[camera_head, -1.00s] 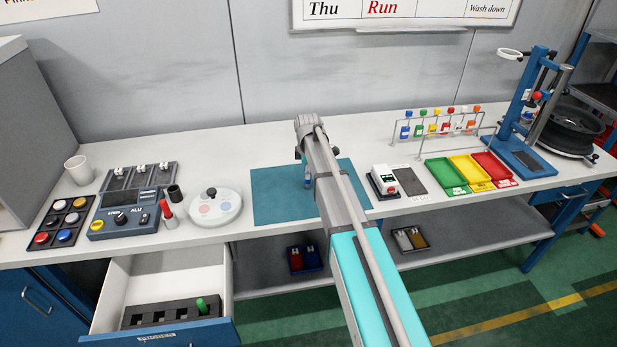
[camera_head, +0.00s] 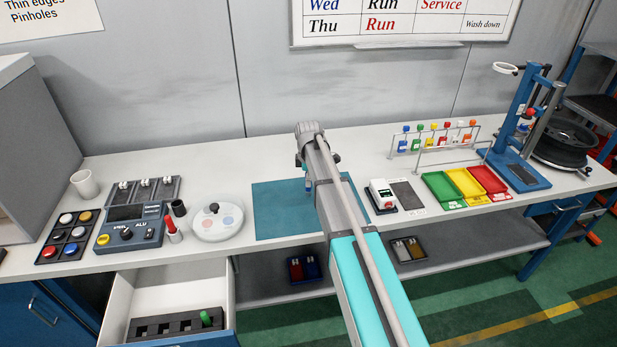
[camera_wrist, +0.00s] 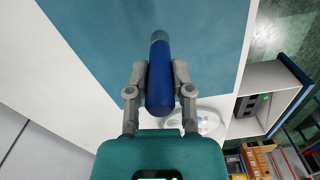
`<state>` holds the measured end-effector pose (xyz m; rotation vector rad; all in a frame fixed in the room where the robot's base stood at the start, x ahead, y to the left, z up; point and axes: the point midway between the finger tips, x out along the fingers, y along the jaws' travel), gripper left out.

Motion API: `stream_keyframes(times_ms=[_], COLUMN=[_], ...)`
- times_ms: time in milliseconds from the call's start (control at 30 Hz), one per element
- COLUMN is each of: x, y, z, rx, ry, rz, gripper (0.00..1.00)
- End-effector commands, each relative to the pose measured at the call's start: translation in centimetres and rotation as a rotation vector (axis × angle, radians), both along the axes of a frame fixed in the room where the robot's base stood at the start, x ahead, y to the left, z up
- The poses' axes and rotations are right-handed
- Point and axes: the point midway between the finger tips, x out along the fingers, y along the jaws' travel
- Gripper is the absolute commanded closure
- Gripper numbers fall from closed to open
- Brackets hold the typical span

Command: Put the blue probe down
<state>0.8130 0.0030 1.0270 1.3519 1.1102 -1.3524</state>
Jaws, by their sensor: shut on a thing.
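The blue probe (camera_wrist: 160,80) is a dark blue cylinder with a grey-teal end. In the wrist view my gripper (camera_wrist: 156,72) is shut on it, with one finger on each side. The teal mat (camera_wrist: 205,25) lies beyond the probe. In the head view the mat (camera_head: 275,210) lies on the bench, and my arm crosses over its right part. The probe (camera_head: 308,184) shows as a small blue piece just left of my arm, over the mat. I cannot tell whether it touches the mat.
An open drawer (camera_head: 116,308) at front left holds a dark slotted rack (camera_head: 180,325) with a green probe (camera_head: 207,317). A white round dish (camera_head: 218,226) stands left of the mat; a white device with a red button (camera_head: 381,194) stands right. The mat's left part is clear.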

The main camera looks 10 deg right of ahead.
Motion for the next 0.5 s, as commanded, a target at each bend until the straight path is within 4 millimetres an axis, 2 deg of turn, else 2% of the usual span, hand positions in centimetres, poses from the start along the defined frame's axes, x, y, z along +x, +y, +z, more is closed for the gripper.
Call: stream_keyframes(times_ms=[33, 333, 400, 500], x=[-0.8, -3.8, -5.8, -7.7], y=[0.0, 0.1, 0.1, 0.1], z=[1.3, 4.9, 5.4, 6.2], rx=[0.0, 0.0, 0.0, 0.0], ry=[0.0, 0.0, 0.0, 0.0], rz=[0.0, 0.0, 0.0, 0.0], gripper=[1.0, 1.0, 1.0, 1.0])
